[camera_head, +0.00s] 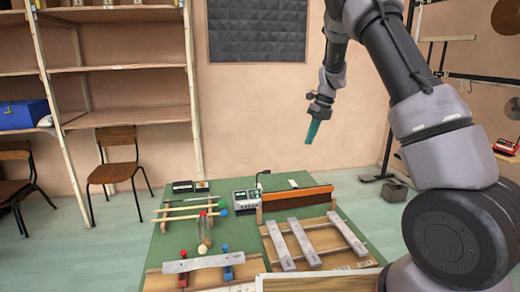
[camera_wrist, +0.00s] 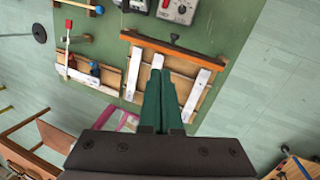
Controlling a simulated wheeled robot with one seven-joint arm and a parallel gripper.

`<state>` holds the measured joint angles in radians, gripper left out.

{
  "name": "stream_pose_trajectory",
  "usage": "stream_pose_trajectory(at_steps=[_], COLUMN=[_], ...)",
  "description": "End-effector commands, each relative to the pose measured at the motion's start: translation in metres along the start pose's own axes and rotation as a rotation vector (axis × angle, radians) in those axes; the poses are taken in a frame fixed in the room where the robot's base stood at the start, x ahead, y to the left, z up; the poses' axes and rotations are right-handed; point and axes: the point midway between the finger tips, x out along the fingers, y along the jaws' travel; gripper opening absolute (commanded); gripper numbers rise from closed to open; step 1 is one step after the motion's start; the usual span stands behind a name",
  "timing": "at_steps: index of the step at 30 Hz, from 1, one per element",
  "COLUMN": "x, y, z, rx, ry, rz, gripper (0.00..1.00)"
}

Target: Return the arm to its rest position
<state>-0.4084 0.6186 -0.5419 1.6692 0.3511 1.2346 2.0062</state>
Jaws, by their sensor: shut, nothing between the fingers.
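My arm (camera_head: 425,110) rises from the lower right of the head view and bends over at the top. My gripper (camera_head: 314,130) hangs above and behind the green table (camera_head: 240,190), pointing down, with green fingers. In the wrist view the gripper's fingers (camera_wrist: 161,100) lie side by side, shut and empty. They are clear of everything on the table.
On the table are metal bars on a wooden frame (camera_head: 329,250), a long bar (camera_head: 205,263) on clamps, several mallets (camera_head: 188,215) and a grey device (camera_head: 245,197). Wooden shelves (camera_head: 120,68) and a chair (camera_head: 119,170) stand at left. A stand (camera_head: 380,177) is behind at right.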

Motion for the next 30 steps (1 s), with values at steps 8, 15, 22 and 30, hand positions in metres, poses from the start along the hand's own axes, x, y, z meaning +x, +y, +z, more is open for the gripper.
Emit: stream_pose_trajectory(at_steps=[8, 15, 22, 30], x=[-0.089, -0.148, -0.191, -0.218], y=[0.028, 0.055, 0.082, 0.111], z=[-0.049, -0.102, -0.16, -0.23], rx=[-0.461, -0.888, -1.307, -1.798], ry=[-0.123, -0.206, -0.246, -0.197], rz=[0.001, -0.074, -0.21, -0.437], gripper=[0.0, 0.0, 0.0, 0.0])
